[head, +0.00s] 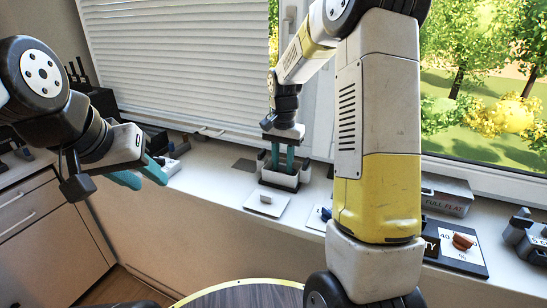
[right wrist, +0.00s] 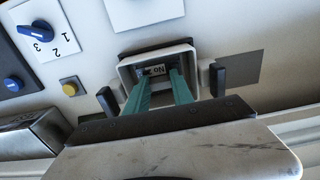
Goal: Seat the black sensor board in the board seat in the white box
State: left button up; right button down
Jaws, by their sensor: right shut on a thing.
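The white box (head: 279,181) stands on the sill, open at the top. In the right wrist view the box (right wrist: 192,57) surrounds the tips of my right gripper (right wrist: 158,76). The gripper (head: 283,163) points straight down into it, with its teal fingers shut on a small dark part with a white label (right wrist: 156,71), which looks like the black sensor board. The fingers and box walls hide most of the board and the seat, so I cannot tell whether it is seated. My left gripper (head: 146,176) hangs at the left, open and empty.
A white plate with a small block (head: 265,198) lies in front of the box. A dial panel (head: 461,243) and a grey box (head: 447,195) are further right. In the right wrist view, dark clips (right wrist: 217,79) flank the box. A round table (head: 245,294) stands below.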

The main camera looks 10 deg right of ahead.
aim_at(283, 165)
jog(key=shift+f, duration=0.9)
jog(key=c, duration=1)
grip_release()
notch_tip(283, 165, up, 7)
jog(key=shift+f, duration=0.1)
jog(key=shift+r, duration=0.45)
